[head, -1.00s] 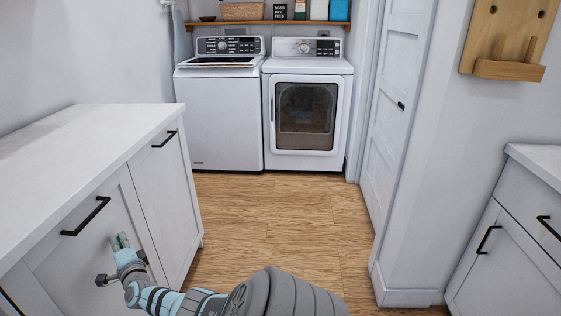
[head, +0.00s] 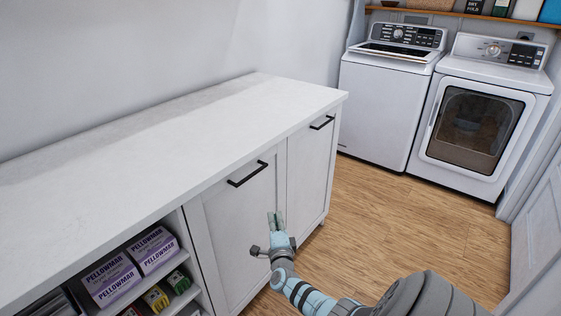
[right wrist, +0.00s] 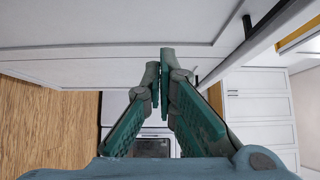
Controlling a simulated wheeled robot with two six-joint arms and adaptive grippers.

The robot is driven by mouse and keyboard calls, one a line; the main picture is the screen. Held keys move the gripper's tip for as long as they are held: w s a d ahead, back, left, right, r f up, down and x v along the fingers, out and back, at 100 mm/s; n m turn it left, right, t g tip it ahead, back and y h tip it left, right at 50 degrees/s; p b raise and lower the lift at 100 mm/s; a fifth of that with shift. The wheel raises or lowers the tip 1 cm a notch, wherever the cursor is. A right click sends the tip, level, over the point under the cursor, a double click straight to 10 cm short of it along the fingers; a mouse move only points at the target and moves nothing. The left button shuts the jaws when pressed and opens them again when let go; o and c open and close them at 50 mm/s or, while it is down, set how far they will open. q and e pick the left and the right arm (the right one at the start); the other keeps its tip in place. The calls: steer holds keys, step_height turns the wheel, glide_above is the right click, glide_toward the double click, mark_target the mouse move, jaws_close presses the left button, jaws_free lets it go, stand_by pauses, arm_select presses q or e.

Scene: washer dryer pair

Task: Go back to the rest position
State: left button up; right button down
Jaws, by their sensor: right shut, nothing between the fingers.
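My right gripper (head: 276,222) shows in the lower middle of the head view, in front of the white cabinet (head: 240,228) doors and below the black handle (head: 248,174). Its arm comes in from the bottom right. In the right wrist view its two teal fingers (right wrist: 160,75) come together at the tips with nothing between them. The gripper appears apart from the handle. My left gripper is not in the head view.
The white countertop (head: 170,150) is bare. Boxes (head: 112,278) stand on the open shelves at lower left. The washer (head: 385,100) and dryer (head: 475,125) stand at the back right. Clear wooden floor (head: 390,225) lies before them. A white door (head: 540,240) is at the right edge.

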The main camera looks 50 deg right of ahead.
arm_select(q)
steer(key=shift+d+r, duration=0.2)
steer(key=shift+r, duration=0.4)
arm_select(e)
steer(key=v, duration=0.3)
steer(key=shift+a+f, duration=0.1)
steer(key=shift+f, duration=0.1)
steer(key=shift+w, duration=0.1)
